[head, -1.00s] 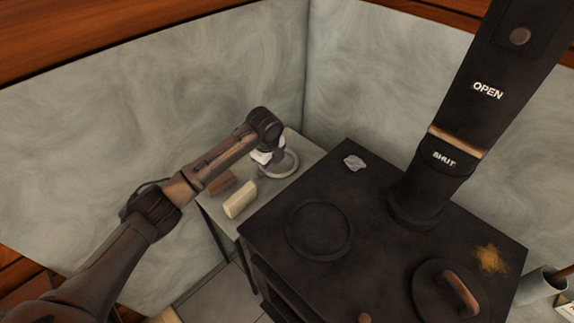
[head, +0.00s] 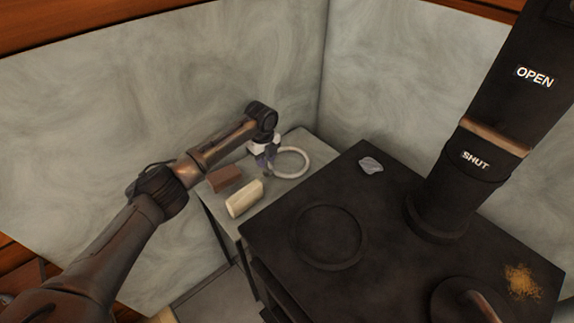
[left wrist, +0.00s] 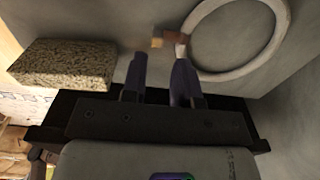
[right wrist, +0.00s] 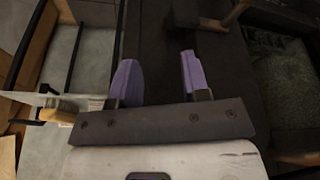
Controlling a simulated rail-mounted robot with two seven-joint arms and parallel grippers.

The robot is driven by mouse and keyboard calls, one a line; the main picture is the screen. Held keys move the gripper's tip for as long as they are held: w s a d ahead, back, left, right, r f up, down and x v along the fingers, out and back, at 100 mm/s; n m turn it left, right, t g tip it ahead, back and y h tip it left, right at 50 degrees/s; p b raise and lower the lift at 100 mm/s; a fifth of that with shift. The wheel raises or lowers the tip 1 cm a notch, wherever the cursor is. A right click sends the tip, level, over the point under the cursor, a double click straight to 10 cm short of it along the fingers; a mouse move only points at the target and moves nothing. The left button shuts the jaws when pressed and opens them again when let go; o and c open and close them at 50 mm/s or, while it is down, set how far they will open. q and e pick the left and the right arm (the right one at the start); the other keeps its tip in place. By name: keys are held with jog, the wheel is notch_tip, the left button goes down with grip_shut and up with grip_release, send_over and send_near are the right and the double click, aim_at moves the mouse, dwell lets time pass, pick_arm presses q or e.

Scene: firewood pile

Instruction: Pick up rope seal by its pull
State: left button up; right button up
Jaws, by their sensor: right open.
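The rope seal (head: 306,166) is a pale ring lying on the grey side shelf near the wall corner. In the left wrist view the ring (left wrist: 228,75) is at the upper right, and its small brown pull (left wrist: 159,40) sticks out to the left. My left gripper (head: 266,167) is low over the shelf at the ring's left side. In the left wrist view its fingers (left wrist: 160,60) are apart; the pull shows just beyond the tips, close to the right finger. I cannot tell whether they touch. My right gripper (right wrist: 160,58) is open and empty, far from the seal.
A brown block (head: 224,179) and a cream block (head: 244,199) lie on the shelf near my left gripper. A speckled block (left wrist: 62,64) shows in the left wrist view. The black stove (head: 400,225) with its flue pipe (head: 480,150) stands to the right, carrying a grey scrap (head: 371,165).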

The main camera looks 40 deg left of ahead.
aim_at(265, 171)
pick_arm(q)
jog(key=shift+s+f+b, duration=0.2)
jog(key=shift+f+b, duration=1.35)
jog(key=shift+f, duration=1.15)
grip_shut()
